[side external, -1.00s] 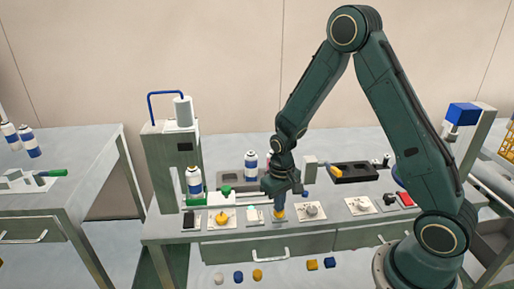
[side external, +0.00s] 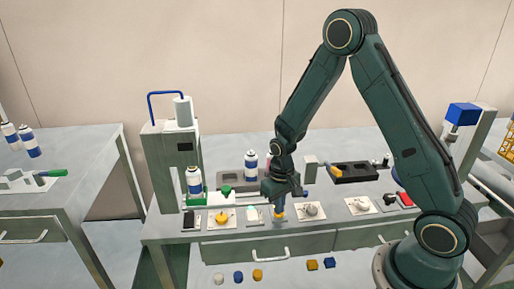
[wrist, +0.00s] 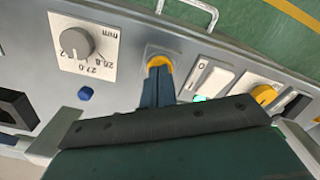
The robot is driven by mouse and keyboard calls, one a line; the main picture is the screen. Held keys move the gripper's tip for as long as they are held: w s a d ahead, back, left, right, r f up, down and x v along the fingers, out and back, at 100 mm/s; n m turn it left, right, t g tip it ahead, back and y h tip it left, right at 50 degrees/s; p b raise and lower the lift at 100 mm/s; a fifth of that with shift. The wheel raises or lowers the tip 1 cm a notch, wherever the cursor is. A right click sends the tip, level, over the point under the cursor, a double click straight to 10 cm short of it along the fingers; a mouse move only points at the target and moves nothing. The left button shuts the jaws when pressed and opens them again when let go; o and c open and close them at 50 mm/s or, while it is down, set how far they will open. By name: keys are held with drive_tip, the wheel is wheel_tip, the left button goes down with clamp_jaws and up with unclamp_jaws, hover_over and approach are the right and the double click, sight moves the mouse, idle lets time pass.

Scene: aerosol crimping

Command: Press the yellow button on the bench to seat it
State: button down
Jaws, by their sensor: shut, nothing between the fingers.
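The yellow button (side external: 279,216) is on a small plate at the front of the bench. In the wrist view it shows as a yellow round cap (wrist: 159,61), partly hidden behind my fingertips. My gripper (side external: 280,205) points down right over the button, with its fingers together and nothing held. In the wrist view the closed blue-grey fingers (wrist: 157,82) overlap the button's near side. The fingertips look to be at the button's top; I cannot tell whether they touch it or how deep it sits.
A white rocker switch (wrist: 208,79) and a yellow knob (wrist: 264,94) sit on one side of the button, a grey dial (wrist: 75,42) on the other. A spray can (side external: 194,180) stands in the crimping station (side external: 160,152). A black tray (side external: 354,172) lies at back right.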

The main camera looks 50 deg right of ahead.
drive_tip(key=shift+r, duration=2.95)
drive_tip(key=shift+r, duration=2.45)
drive_tip(key=shift+r, duration=0.1)
drive_tip(key=s+a+r+n+t, duration=0.1)
drive_tip(key=s+a+r, duration=0.1)
drive_tip(key=s+r, duration=0.3)
drive_tip(key=s+a+r+t, duration=0.1)
drive_tip(key=s+r+t, duration=0.1)
drive_tip(key=r, duration=0.6)
drive_tip(key=s+a+r+n+t, duration=0.1)
drive_tip(key=s+r, duration=0.1)
drive_tip(key=s, duration=0.4)
drive_tip(key=s+a+r+n+t, duration=0.1)
drive_tip(key=s+r, duration=0.2)
drive_tip(key=s, duration=0.3)
drive_tip(key=shift+s+a+t, duration=0.3)
drive_tip(key=shift+s+a, duration=0.05)
